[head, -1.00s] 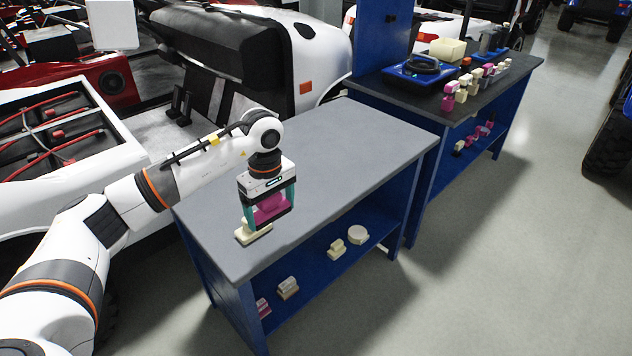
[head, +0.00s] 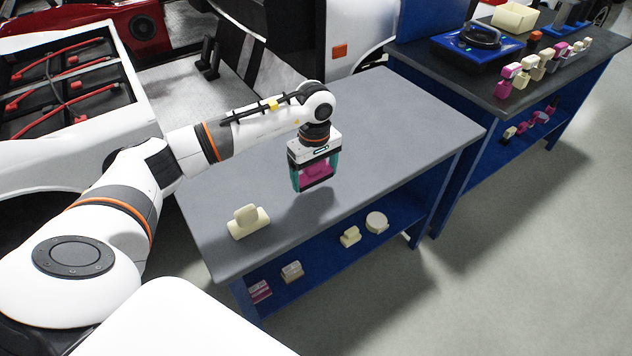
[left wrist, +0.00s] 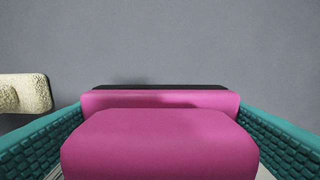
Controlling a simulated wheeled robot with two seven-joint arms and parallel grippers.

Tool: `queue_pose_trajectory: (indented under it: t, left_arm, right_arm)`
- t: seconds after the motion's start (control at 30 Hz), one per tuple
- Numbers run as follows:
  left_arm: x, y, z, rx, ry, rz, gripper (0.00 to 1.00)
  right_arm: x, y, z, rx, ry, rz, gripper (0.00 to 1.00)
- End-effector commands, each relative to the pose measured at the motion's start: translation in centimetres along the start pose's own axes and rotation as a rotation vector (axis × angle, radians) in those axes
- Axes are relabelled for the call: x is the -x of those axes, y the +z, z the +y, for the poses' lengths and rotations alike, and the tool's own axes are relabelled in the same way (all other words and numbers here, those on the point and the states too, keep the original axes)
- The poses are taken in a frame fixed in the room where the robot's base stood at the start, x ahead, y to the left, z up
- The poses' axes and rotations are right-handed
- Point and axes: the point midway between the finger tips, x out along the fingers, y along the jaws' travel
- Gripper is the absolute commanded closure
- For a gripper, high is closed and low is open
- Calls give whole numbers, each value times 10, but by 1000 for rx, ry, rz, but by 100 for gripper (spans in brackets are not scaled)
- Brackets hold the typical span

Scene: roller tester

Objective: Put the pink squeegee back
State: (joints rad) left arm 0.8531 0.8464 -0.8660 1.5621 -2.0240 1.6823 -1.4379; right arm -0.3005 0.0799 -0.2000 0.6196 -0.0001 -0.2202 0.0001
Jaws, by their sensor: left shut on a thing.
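The pink squeegee (head: 317,174) is held between the teal fingers of my left gripper (head: 315,180), above the grey top of the near workbench (head: 380,125). Its shadow falls on the bench below and apart from it. In the left wrist view the squeegee (left wrist: 160,140) fills the space between both fingers, with a dark strip along its far edge. A cream block-shaped piece (head: 246,222) stands on the bench to the left of the gripper. It also shows in the left wrist view (left wrist: 22,93). My right gripper is in neither view.
The near bench's blue lower shelf (head: 325,262) holds several small cream and pink pieces. A second bench (head: 520,105) at the right carries a blue device (head: 478,42), a cream bin (head: 514,17) and a row of pink and cream pieces (head: 541,62). Most of the near top is clear.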

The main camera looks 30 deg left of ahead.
Motion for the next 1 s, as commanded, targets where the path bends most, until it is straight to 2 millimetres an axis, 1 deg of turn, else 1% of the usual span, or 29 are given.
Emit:
queue_pose_trajectory:
  t: [0.13, 0.33, 0.57, 0.7, 0.73, 0.8, 1.0]
  left_arm:
    - [-12, 0, 0, 0, 1, 1, 39]
    - [-38, 0, 0, 1, 1, 1, 39]
    - [-40, 0, 0, 0, -2, -1, 39]
    - [-45, 0, 0, 0, -2, -1, 39]
    - [-44, 0, 0, 0, -1, -1, 11]
    - [-43, 0, 0, 0, -1, -1, 0]
    - [-43, 0, 0, 0, -1, -1, 0]
  right_arm:
    - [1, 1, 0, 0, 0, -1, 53]
    - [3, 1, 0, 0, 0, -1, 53]
    - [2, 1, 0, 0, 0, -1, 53]
    - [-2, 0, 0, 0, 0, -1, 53]
    - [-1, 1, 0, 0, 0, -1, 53]
    - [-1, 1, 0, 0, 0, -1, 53]
    - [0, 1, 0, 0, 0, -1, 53]
